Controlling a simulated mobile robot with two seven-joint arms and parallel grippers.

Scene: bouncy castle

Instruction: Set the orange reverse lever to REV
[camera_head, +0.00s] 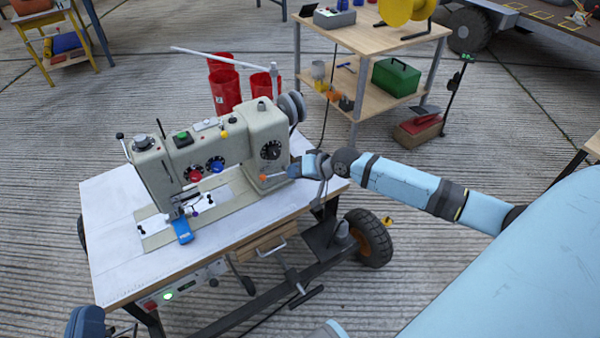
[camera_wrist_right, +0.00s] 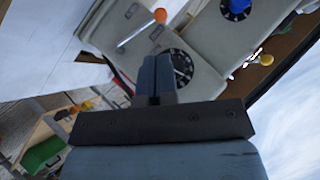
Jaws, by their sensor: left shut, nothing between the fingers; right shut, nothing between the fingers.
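A cream sewing machine (camera_head: 225,145) stands on a white-topped table (camera_head: 110,235). The orange reverse lever (camera_head: 262,178) shows small and low on the machine's right pillar, beside the black dial (camera_head: 271,150). In the right wrist view, the lever's orange end (camera_wrist_right: 156,33) and pale rod show on the cream face, above the black dial (camera_wrist_right: 181,66). My right gripper (camera_head: 296,169) is shut and empty at the pillar's right edge; its closed fingers show in the right wrist view (camera_wrist_right: 155,72), overlapping the dial. Contact cannot be told. Lever markings are unreadable. My left gripper's fingers are not visible.
Red thread cones (camera_head: 225,85) stand behind the machine, under a thin grey rod. Red and blue knobs (camera_head: 215,165) sit on its front. A wooden cart (camera_head: 375,38) with a green box (camera_head: 396,77) stands behind.

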